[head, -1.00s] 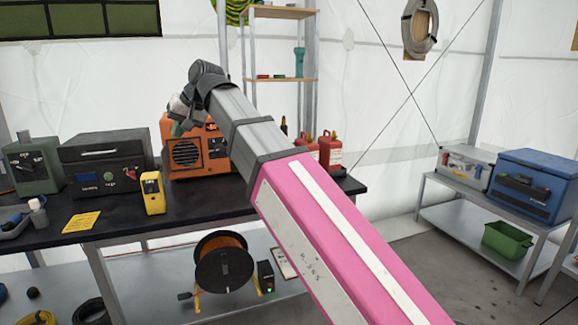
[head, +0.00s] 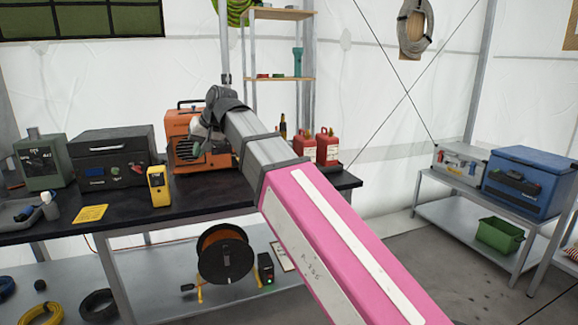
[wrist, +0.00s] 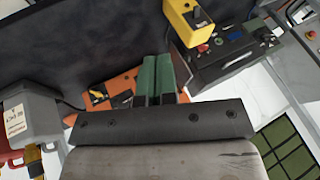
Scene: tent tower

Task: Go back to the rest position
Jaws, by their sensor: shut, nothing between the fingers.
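My gripper (wrist: 158,78) shows in the wrist view with its two green fingers together and nothing between them. In the head view my gripper (head: 196,140) is at the far end of my outstretched pink and grey arm. It hangs in front of the orange machine (head: 178,127) on the dark workbench and partly hides it. In the wrist view the orange machine (wrist: 122,86) lies behind the fingers. Whether the fingers touch anything cannot be told.
The workbench (head: 215,195) carries a yellow meter (head: 158,187), a black case (head: 110,150), a green device (head: 40,160) and red cans (head: 327,148). A cable reel (head: 224,257) stands below. A blue box (head: 530,180) is on the right-hand bench. Open floor lies between the benches.

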